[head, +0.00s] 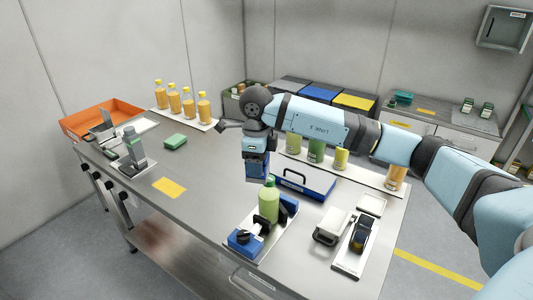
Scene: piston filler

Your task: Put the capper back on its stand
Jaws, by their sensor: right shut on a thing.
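My right gripper (257,154) reaches in from the right and points down, over the middle of the table behind the green bottle. It is shut on a dark blue block-like tool, which looks like the capper (257,169). The tool hangs about upright and apart from the bottle in this view; its lower end is partly hidden. A green bottle (268,197) stands upright in a blue and black holder on a plate. I cannot tell for sure which fixture is the capper's stand. My left gripper is not in view.
A white device (332,228) and a dark device (363,235) are at the front right. A grey device (134,150) and orange tray (85,122) are at left. The table's middle left is mostly clear.

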